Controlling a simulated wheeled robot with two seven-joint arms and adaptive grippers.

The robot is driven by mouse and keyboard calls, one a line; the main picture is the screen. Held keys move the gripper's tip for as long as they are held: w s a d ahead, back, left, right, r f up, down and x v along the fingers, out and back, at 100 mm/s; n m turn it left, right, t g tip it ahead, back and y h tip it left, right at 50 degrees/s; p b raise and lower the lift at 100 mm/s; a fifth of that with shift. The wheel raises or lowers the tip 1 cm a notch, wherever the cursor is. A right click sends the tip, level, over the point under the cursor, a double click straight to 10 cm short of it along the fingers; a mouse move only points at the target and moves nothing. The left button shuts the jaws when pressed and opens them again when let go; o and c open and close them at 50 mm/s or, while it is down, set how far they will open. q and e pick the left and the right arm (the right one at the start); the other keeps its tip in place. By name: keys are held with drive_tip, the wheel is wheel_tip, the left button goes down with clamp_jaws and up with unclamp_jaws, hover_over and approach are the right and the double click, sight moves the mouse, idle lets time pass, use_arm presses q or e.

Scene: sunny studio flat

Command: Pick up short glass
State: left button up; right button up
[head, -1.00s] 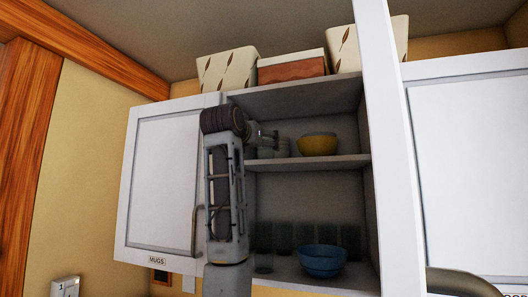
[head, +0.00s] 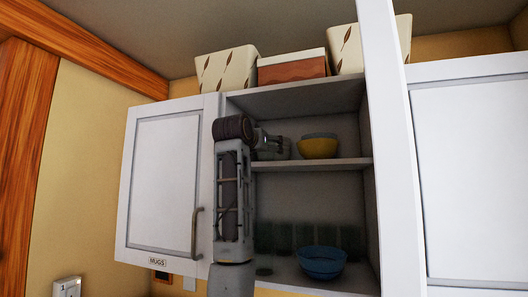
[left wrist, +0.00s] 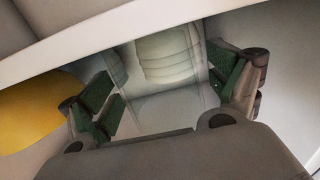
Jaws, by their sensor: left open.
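Short clear glasses (head: 272,153) stand on the upper shelf of the open cupboard, partly hidden behind my left arm. My left gripper (head: 274,142) reaches in over that shelf, left of the yellow bowl. In the left wrist view, my left gripper (left wrist: 170,92) is open, its green-padded fingers spread on either side of a see-through glass (left wrist: 165,55). The glass shows between the fingers. I cannot tell whether either pad touches it. My right gripper is in neither view.
The yellow bowl (head: 318,148) sits close by on the same shelf; it also shows in the left wrist view (left wrist: 38,112). Taller glasses (head: 300,237) and a blue bowl (head: 322,262) stand on the lower shelf. The left cupboard door (head: 165,185) bears a MUGS label.

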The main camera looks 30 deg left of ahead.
use_arm(q)
drive_tip(key=shift+w, duration=0.15)
idle(0.3)
drive_tip(key=c, duration=1.2)
drive_tip(key=shift+r, duration=0.15)
drive_tip(key=shift+c, duration=0.2)
wheel_tip(320, 180, up, 10)
idle(0.9)
